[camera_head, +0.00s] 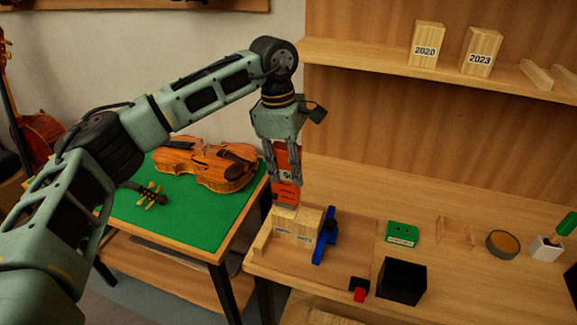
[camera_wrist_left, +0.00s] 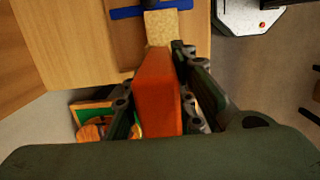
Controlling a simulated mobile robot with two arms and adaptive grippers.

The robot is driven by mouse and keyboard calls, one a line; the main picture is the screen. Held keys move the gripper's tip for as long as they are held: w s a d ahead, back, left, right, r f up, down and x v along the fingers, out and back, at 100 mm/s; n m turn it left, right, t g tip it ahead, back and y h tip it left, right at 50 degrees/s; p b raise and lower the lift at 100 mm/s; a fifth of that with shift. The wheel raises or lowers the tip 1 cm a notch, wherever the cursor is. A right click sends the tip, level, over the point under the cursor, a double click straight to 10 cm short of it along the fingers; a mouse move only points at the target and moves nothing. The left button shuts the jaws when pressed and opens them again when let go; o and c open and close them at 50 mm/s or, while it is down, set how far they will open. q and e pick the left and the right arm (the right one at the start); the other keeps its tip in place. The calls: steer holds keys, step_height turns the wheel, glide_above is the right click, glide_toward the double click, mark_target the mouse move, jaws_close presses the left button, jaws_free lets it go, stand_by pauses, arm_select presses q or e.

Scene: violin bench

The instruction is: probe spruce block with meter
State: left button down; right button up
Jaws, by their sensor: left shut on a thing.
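My left gripper (camera_head: 283,168) is shut on an orange-red meter (camera_head: 288,178) and holds it upright. The meter also shows in the left wrist view (camera_wrist_left: 158,90) between the fingers (camera_wrist_left: 156,100). The meter's lower end is right at the top of the pale spruce block (camera_head: 296,224) on the bench; I cannot tell whether they touch. The block's top also shows past the meter's end in the left wrist view (camera_wrist_left: 161,27). A blue clamp (camera_head: 325,240) stands at the block's right side. My right gripper is not in view.
On the bench to the right are a green labelled item (camera_head: 402,234), a black box (camera_head: 401,279), a small red-and-black item (camera_head: 359,289) and a round tin (camera_head: 502,243). Blocks marked 2020 (camera_head: 427,45) and 2023 (camera_head: 480,52) stand on the shelf. A violin (camera_head: 205,163) lies on the green mat (camera_head: 195,222) at left.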

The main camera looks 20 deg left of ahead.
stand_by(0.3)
arm_select(q)
steer(key=shift+r+p, duration=1.85)
steer(key=shift+r, duration=1.15)
